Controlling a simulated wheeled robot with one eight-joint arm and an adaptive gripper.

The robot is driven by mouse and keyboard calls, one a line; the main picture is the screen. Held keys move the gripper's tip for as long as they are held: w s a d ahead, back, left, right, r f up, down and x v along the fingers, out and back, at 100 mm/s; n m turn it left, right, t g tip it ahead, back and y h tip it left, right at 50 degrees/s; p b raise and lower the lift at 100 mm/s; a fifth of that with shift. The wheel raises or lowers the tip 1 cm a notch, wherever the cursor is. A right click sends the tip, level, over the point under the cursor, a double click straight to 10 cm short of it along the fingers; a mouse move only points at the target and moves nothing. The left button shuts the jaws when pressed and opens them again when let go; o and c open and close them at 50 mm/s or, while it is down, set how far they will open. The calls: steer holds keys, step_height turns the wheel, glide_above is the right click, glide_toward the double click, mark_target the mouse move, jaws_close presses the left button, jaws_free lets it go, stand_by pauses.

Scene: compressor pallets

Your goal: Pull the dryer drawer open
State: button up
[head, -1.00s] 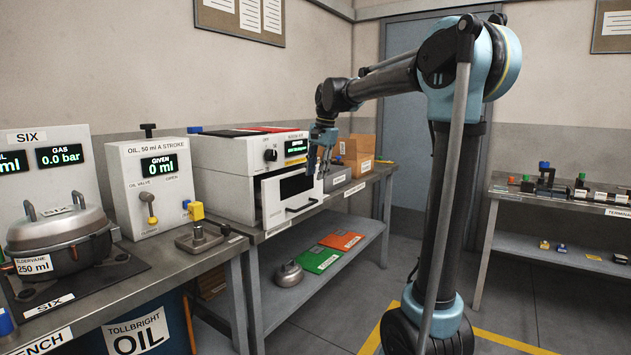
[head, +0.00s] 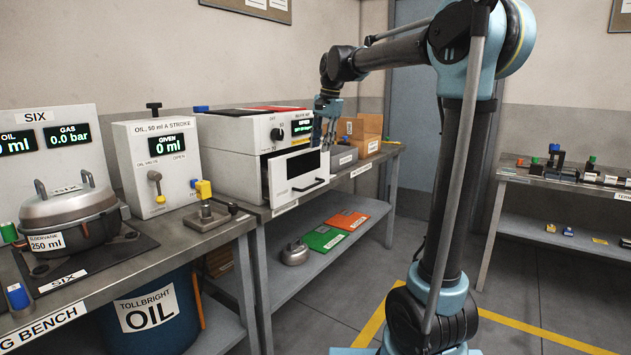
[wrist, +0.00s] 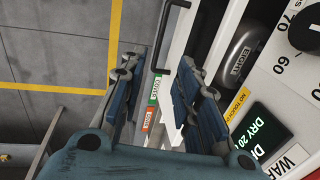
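The dryer (head: 232,150) is a white box with a knob and a green-lit display on the bench. Its drawer (head: 290,172) stands partly out, with a dark bar handle (head: 308,187) on its front. In the wrist view the drawer is open at the top, and a grey rounded part (wrist: 240,52) with a label lies inside. The handle (wrist: 163,40) shows ahead of the fingers, apart from them. My gripper (head: 324,138) is above the drawer's right end. In the wrist view my gripper (wrist: 162,95) has its fingers spread, with nothing held between them.
A grey box (head: 343,157) and cardboard boxes (head: 362,132) stand right of the dryer. Green (head: 324,238) and orange (head: 347,221) sheets and a metal part (head: 294,253) lie on the shelf below. The floor before the bench (head: 330,290) is clear.

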mark_target(315, 185)
steer(key=f, duration=0.4)
steer(key=w+a+f, duration=0.1)
steer(key=f, duration=0.4)
steer(key=a+f, duration=0.1)
steer(key=f, duration=0.4)
steer(key=shift+w+a, duration=0.15)
steer(key=shift+w, duration=0.1)
steer(key=shift+r, duration=0.1)
jaws_close()
